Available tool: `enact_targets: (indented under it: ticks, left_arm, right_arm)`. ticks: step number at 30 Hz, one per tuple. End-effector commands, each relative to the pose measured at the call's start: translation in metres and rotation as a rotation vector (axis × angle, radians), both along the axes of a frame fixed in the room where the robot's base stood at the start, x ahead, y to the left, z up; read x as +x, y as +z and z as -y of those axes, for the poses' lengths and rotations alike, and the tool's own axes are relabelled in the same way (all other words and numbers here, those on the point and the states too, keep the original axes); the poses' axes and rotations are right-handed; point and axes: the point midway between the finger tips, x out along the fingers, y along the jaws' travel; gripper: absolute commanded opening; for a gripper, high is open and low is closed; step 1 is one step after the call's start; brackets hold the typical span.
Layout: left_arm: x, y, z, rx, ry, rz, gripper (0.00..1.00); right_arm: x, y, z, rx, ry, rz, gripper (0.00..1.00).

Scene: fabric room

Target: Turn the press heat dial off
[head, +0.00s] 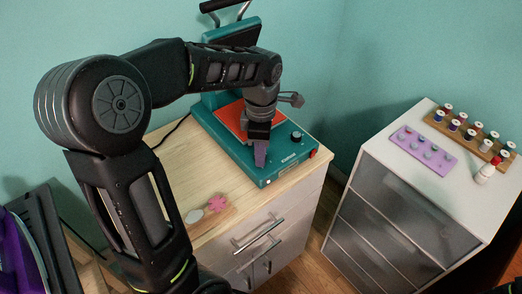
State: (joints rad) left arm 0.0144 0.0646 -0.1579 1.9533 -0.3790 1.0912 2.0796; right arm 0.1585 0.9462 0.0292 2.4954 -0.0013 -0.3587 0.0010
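The teal heat press (238,152) stands on the wooden cabinet top with its upper part raised and an orange-red pad (233,119) on its bed. The black heat dial (296,137) is at the right of the press base; its pointer is too small to read. My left arm reaches over from the left. My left gripper (260,160) points down over the front of the press, left of the dial and apart from it. Its purple fingertip shows, but I cannot tell whether the fingers are open. My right gripper is out of view.
A small red part (314,153) sits at the press's front right corner. A pink flower piece (217,203) lies on the wooden cabinet top (180,165). A white drawer unit (398,172) at right holds a purple tray (424,147), a thread rack (461,135) and a small bottle (485,174).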

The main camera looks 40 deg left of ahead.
Motion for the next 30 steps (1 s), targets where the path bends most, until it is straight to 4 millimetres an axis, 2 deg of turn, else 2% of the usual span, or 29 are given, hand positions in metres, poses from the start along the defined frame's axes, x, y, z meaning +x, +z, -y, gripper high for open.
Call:
enact_targets:
  ticks: [1, 6, 17, 20, 30]
  left_arm:
    - [0.000, 0.000, 0.000, 0.000, 0.000, 0.000, 0.35]
    - [0.000, 0.000, 0.000, 0.000, -0.001, -0.001, 0.49]
    - [0.000, 0.004, 0.000, 0.000, -0.002, 0.000, 0.49]
    - [0.000, 0.015, 0.000, 0.000, -0.002, 0.002, 0.49]
    - [0.000, 0.068, 0.000, 0.000, -0.002, 0.001, 0.49]
  right_arm:
    - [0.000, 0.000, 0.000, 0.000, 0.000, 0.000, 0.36]
    - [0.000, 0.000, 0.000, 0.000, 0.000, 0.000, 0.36]
    - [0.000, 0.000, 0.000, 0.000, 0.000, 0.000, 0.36]
    - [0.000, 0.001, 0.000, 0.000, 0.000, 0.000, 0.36]
    - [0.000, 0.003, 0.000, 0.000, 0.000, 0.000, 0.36]
